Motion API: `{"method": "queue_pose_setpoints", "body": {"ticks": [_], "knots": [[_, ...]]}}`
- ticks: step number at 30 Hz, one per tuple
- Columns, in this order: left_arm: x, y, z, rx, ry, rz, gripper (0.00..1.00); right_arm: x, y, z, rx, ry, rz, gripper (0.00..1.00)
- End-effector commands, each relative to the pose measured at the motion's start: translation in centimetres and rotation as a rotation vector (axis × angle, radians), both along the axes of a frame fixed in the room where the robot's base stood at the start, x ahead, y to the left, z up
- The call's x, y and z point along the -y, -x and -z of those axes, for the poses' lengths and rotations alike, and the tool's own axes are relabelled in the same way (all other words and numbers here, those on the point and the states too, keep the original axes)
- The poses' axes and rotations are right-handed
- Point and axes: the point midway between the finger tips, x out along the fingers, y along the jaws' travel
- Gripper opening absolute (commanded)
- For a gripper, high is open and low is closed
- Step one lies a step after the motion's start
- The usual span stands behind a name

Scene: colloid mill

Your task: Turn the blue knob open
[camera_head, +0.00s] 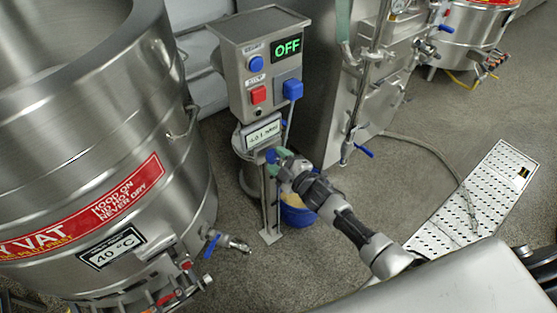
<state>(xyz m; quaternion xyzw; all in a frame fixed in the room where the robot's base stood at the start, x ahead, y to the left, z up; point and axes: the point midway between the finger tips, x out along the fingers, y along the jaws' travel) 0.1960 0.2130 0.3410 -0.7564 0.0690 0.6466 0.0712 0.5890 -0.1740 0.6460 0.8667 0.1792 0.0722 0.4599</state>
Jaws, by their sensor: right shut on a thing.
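The blue knob (271,156) sits on the front of the mill just below the small tilted display and is partly hidden by my gripper. My right gripper (280,161), with greenish fingertips, reaches in from the lower right and is shut on this knob. The fingers cover much of the knob, so its turn angle cannot be told. The control box (238,90) above shows a green OFF display (287,46). My left gripper is not in view.
A large steel vat (90,120) stands close on the left, with a blue-handled valve (212,245). A blue bucket (297,212) stands on the floor behind my right arm.

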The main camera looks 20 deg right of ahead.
Motion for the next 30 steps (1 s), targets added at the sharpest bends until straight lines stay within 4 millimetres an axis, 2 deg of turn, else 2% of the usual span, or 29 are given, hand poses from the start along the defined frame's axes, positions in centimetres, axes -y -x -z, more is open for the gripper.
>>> {"method": "queue_pose_setpoints", "body": {"ticks": [12, 30], "knots": [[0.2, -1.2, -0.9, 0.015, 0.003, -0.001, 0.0, 0.0, 0.1, 0.3, 0.067, 0.202, 0.0, 0.26], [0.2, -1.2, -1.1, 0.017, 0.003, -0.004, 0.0, 0.0, 0.1, 0.2, 0.081, 0.24, 0.0, 0.26]]}}
